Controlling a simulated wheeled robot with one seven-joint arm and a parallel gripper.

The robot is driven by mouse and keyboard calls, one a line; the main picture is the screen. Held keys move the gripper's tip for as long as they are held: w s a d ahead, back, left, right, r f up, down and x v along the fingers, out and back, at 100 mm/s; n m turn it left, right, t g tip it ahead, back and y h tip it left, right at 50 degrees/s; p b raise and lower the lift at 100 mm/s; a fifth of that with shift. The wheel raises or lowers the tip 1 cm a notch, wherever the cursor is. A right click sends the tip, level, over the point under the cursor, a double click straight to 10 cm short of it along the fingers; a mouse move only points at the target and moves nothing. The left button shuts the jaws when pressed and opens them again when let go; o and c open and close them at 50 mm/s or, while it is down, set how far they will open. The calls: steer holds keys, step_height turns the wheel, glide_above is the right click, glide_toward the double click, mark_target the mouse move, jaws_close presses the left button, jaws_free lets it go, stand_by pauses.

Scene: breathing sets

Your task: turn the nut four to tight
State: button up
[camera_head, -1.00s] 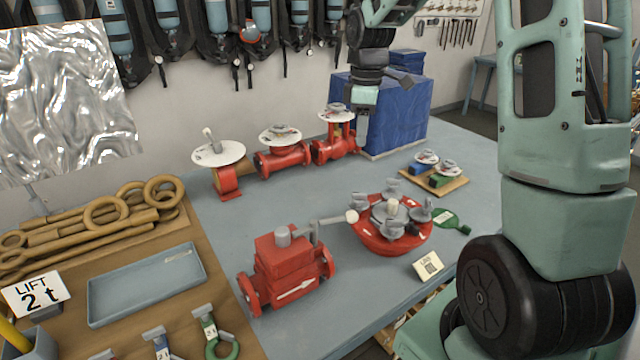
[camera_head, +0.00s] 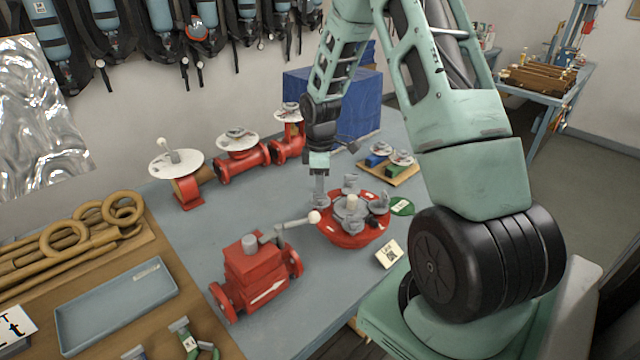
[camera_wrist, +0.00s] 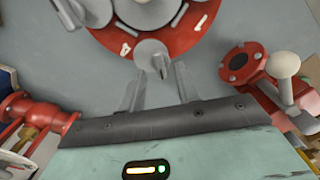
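The round red flange (camera_head: 341,239) lies on the blue-grey table, with several grey winged nuts around a central grey hub (camera_head: 350,207). It also fills the top of the wrist view (camera_wrist: 185,42), where white numerals 4 and 1 show on its rim. A grey winged nut (camera_wrist: 152,53) sits between these numerals, closer to the 4. My gripper (camera_head: 320,198) is low at the flange's far left edge, pointing down. In the wrist view my gripper (camera_wrist: 158,88) is open, its two fingers apart, with this nut's wing just ahead of and between the fingertips. Contact cannot be told.
A red valve block (camera_head: 252,270) with a grey lever (camera_head: 290,229) stands close on the left. Red pipe pieces with white discs (camera_head: 237,142) stand behind. A blue box (camera_head: 350,110) and a wooden board (camera_head: 390,174) lie farther back. A small card (camera_head: 388,254) stands in front.

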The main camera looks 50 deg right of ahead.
mark_target(320, 198)
steer(key=shift+f, duration=1.2)
jaws_close()
